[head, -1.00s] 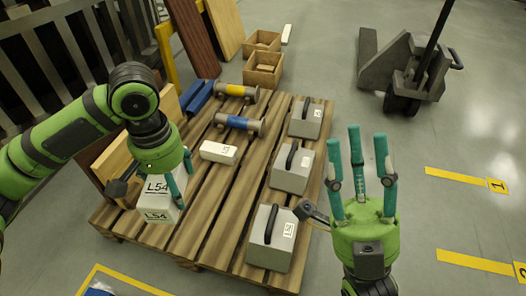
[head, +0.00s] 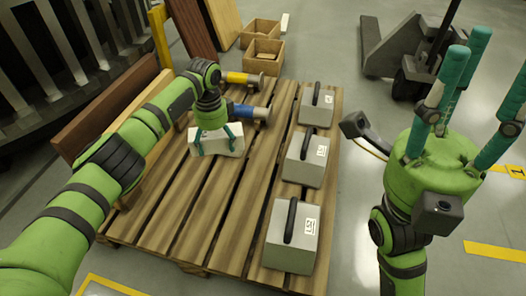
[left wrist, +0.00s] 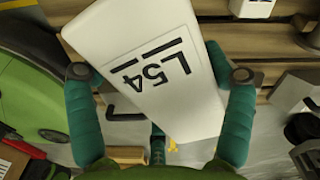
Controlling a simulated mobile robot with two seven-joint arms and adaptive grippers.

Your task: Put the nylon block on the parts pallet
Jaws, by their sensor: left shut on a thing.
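The nylon block is white, and its L54 label shows in the left wrist view (left wrist: 155,70). My left gripper (head: 215,140) is shut on it, with a teal finger on either side. In the head view the white block (head: 218,146) is under the gripper, over the left middle of the parts pallet (head: 172,222). I cannot tell whether it touches the slats. The smaller white block that lay on the pallet cannot be made out separately in the head view. My right gripper (head: 468,105) is open and empty, fingers up, right of the pallet.
Grey weights with black handles (head: 292,235) line the pallet's right side. Rollers with yellow (head: 243,79) and blue (head: 248,112) bands lie behind the held block. Wooden boxes (head: 262,60) stand beyond the pallet, and a pallet truck (head: 405,55) is at back right. The front-left slats are bare.

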